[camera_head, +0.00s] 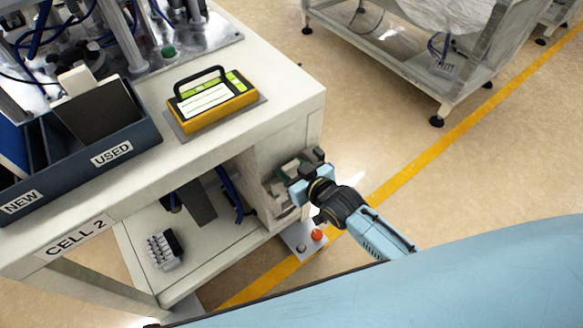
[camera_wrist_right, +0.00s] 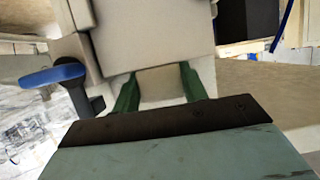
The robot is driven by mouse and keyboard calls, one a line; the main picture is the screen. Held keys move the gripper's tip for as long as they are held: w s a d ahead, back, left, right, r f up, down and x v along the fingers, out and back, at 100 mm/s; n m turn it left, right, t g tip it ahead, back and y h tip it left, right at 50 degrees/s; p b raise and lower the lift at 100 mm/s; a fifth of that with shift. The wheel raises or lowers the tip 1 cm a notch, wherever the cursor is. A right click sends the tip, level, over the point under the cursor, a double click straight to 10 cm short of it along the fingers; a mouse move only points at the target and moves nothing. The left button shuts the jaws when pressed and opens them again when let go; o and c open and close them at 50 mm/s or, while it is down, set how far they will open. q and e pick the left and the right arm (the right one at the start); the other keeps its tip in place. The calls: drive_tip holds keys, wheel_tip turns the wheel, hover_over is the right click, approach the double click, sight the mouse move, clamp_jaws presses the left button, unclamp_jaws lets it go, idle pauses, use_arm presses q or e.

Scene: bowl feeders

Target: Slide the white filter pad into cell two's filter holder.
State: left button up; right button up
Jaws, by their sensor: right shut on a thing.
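My right gripper (camera_head: 297,183) is at the right end face of the cell 2 bench. It is shut on a pale flat piece, apparently the white filter pad (camera_wrist_right: 160,85), mostly hidden by the gripper in the head view. A bit of green (camera_head: 289,168) also shows beside the gripper in the head view. How deep the pad sits cannot be told. My left gripper is not in view.
A blue lever (camera_wrist_right: 52,76) is left of the holder in the wrist view. On the bench are a bin (camera_head: 112,155) marked NEW and USED, with a dark panel in it, and a yellow handled device (camera_head: 212,105). Red button (camera_head: 317,235) sits below the gripper. Open floor lies right.

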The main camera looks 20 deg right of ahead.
drive_tip(key=shift+f+b, duration=0.8)
drive_tip(key=shift+f, duration=0.45)
drive_tip(key=o, duration=1.3)
drive_tip(key=p+v, duration=0.5)
drive_tip(key=v, duration=0.8)
drive_tip(key=shift+s+d, duration=0.1)
drive_tip(key=shift+s, duration=0.05)
